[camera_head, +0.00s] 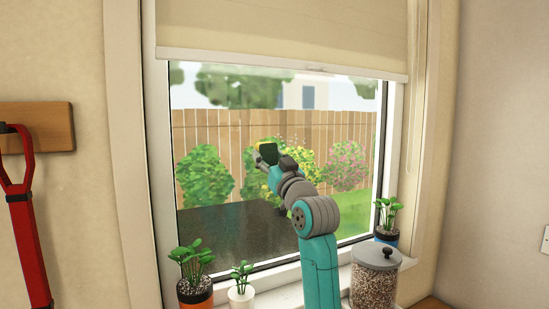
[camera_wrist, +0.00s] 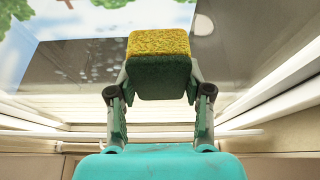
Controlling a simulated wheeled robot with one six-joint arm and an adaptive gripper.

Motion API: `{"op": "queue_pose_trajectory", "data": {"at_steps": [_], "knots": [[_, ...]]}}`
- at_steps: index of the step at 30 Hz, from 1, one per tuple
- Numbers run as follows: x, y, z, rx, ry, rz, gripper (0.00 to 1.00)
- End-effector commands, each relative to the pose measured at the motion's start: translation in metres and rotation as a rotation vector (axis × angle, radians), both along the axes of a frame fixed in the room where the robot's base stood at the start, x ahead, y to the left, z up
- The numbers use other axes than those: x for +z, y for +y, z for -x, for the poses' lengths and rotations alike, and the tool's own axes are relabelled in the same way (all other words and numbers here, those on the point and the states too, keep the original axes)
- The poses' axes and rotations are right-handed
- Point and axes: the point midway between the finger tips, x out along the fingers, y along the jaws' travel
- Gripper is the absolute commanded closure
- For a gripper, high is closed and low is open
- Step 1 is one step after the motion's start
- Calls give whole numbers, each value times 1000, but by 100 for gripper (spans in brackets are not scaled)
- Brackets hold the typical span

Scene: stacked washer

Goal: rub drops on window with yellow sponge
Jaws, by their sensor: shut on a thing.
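The sponge (camera_wrist: 160,43) has a yellow layer and a dark green layer. My gripper (camera_wrist: 160,88) is shut on it, one finger on each side, with the yellow layer on the far side. In the head view the sponge (camera_head: 268,152) is small and dark at the end of my gripper (camera_head: 262,160), in front of the window (camera_head: 222,135). I cannot tell whether it touches the glass. Faint light specks that look like drops (camera_wrist: 95,72) show left of the sponge in the wrist view. No drops are clear in the head view; my arm hides part of the glass.
A blind (camera_head: 285,30) covers the window's top. Potted plants (camera_head: 195,290) (camera_head: 241,294) (camera_head: 387,232) and a lidded glass jar (camera_head: 374,282) stand along the sill. A red strap-like item (camera_head: 30,240) hangs at left. The glass left of my arm is unobstructed.

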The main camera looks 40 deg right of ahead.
Motion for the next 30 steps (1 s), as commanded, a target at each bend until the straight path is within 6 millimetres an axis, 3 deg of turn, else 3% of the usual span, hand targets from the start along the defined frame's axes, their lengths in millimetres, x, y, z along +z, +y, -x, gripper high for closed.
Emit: {"op": "queue_pose_trajectory", "data": {"at_steps": [9,23,30], "knots": [[-1,19,-8,2,2,-1,83],[19,19,-5,1,1,-1,88],[18,5,-3,-1,1,-1,88]]}}
